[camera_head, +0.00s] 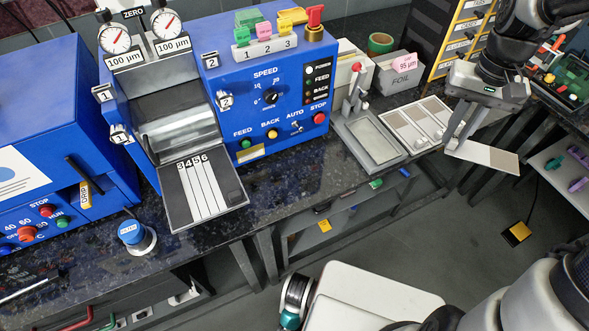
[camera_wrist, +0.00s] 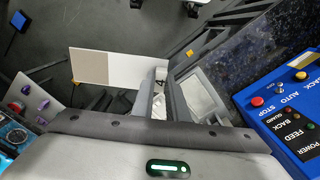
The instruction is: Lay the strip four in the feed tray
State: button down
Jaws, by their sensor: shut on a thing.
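My gripper (camera_head: 456,138) is shut on a flat strip at the right end of the bench. The strip (camera_head: 490,155) is white near the jaws and tan toward its far end, and sticks out to the right past the bench edge. In the wrist view the same strip (camera_wrist: 95,66) runs left from my gripper (camera_wrist: 163,95), with a 4 showing by the fingers. The grey tray (camera_head: 176,203) in front of the blue roller machine has narrow pale lanes with small numbers at their top. It lies far to the left of my gripper.
A grey lever fixture (camera_head: 345,122) and pale panels (camera_head: 407,128) lie left of my gripper. The FOIL box (camera_head: 395,75) stands behind. The blue machine (camera_head: 300,130) has buttons along its front. A blue-capped jar (camera_head: 132,232) stands left of the tray. The front bench stretch between fixture and tray is clear.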

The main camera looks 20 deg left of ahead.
aim_at(201, 185)
jog(key=k+j+u, duration=0.25)
jog(key=k+j, duration=0.4)
jog(key=j+u, duration=0.1)
jog(key=j, duration=0.15)
jog(key=k+j+u, duration=0.1)
jog(key=j, duration=0.2)
jog(key=i, duration=0.15)
